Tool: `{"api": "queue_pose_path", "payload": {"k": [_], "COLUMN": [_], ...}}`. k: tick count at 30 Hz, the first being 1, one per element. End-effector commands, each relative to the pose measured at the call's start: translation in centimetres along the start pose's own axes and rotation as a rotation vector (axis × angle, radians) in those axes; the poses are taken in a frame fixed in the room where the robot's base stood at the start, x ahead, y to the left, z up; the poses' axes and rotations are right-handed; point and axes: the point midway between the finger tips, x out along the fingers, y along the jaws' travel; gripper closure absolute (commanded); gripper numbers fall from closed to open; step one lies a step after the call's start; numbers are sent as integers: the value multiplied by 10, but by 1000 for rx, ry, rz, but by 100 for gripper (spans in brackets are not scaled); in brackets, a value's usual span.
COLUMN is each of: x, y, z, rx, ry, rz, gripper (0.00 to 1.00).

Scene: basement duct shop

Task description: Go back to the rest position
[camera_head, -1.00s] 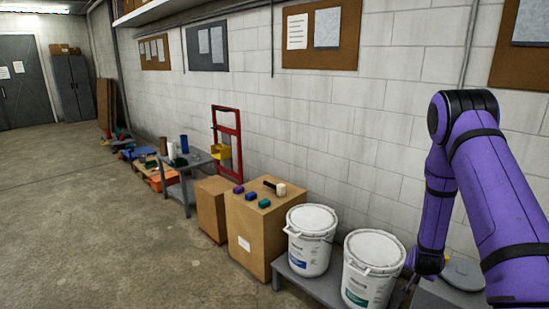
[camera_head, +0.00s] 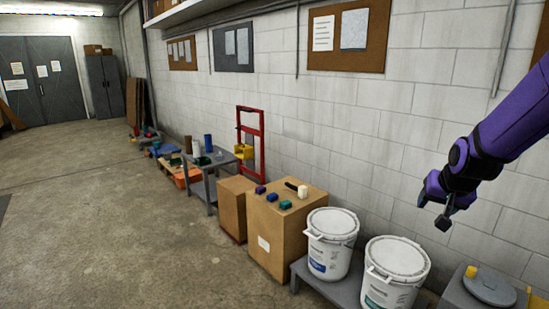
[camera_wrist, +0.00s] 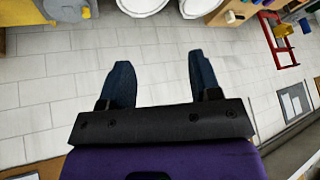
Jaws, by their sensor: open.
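My gripper (camera_head: 436,212) is at the right in the head view, on my purple arm, raised in front of the white block wall and above the white buckets. In the wrist view my gripper (camera_wrist: 160,75) shows two dark fingers spread apart with nothing between them. Behind the fingers are the wall (camera_wrist: 75,70) and the white buckets (camera_wrist: 143,4) at the top edge.
Two lidded white buckets (camera_head: 333,222) stand on a low grey platform (camera_head: 305,272). A cardboard box (camera_head: 280,238) beside them bears small coloured blocks. A yellow object (camera_head: 471,271) and a grey lid (camera_head: 489,284) lie at lower right. The concrete floor (camera_head: 130,225) at left is clear.

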Motion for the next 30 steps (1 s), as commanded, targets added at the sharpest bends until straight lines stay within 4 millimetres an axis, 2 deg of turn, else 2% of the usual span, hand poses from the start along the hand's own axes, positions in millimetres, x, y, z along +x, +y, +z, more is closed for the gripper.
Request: {"api": "queue_pose_path", "payload": {"k": [1, 6, 11, 18, 24, 30], "x": [-19, -74, -123, -188, -230, -253], "y": [-5, -16, -21, -19, -11, -2], "z": [4, 23, 48, 94, 135, 162], "rx": [-19, -87, -155, -256, -335, -382], "ry": [0, -23, -43, -69, -88, -102], "rz": [-12, -38, -56, -72, -74, -70], "gripper": [43, 43, 43, 43, 43, 43]}}
